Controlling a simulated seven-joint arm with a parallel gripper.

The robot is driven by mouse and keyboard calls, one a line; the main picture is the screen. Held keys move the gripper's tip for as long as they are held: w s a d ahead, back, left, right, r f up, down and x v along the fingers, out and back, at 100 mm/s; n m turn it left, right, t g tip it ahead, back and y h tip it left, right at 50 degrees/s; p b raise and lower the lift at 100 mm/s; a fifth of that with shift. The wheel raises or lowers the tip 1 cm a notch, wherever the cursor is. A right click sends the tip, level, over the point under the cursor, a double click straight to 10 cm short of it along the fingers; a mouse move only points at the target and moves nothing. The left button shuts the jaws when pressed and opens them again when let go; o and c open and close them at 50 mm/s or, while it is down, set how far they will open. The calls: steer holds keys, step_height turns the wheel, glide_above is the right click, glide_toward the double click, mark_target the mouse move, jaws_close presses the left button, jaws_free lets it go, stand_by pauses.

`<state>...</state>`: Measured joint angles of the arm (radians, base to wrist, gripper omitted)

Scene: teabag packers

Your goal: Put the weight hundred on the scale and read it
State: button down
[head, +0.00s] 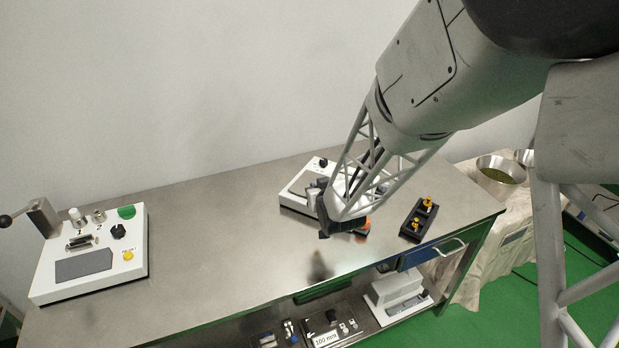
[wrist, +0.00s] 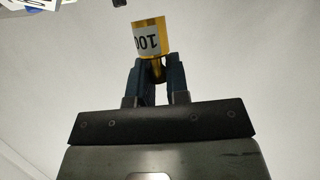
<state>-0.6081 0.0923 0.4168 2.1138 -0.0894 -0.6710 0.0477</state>
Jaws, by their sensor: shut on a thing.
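In the wrist view my gripper (wrist: 156,78) is shut on the weight hundred (wrist: 149,38), a yellow-gold weight with a white label reading "100" upside down. In the head view my gripper (head: 328,232) is above the steel table, near the front of a white device (head: 293,196) that looks like the scale. My arm hides much of that device, and its display is not readable. The held weight cannot be made out clearly in the head view.
A black holder (head: 408,231) with yellow weights stands right of my gripper. An orange object (head: 363,228) is close by it. A white control box (head: 133,268) with knobs and a lever stands at the left. The middle of the table is clear. Trays sit on the shelf below.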

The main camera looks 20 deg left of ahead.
steer(key=w+a, duration=0.2)
steer(key=w, duration=0.1)
steer(key=w+a, duration=0.2)
steer(key=w, duration=0.1)
steer(key=w+a+f, duration=0.1)
steer(key=w+a, duration=0.2)
steer(key=w, duration=0.1)
steer(key=shift+f, duration=0.1)
steer(key=shift+f, duration=0.15)
steer(key=shift+f, duration=1.65)
steer(key=shift+f, duration=0.1)
steer(key=c, duration=1.1)
jaws_free()
steer(key=shift+r, duration=0.2)
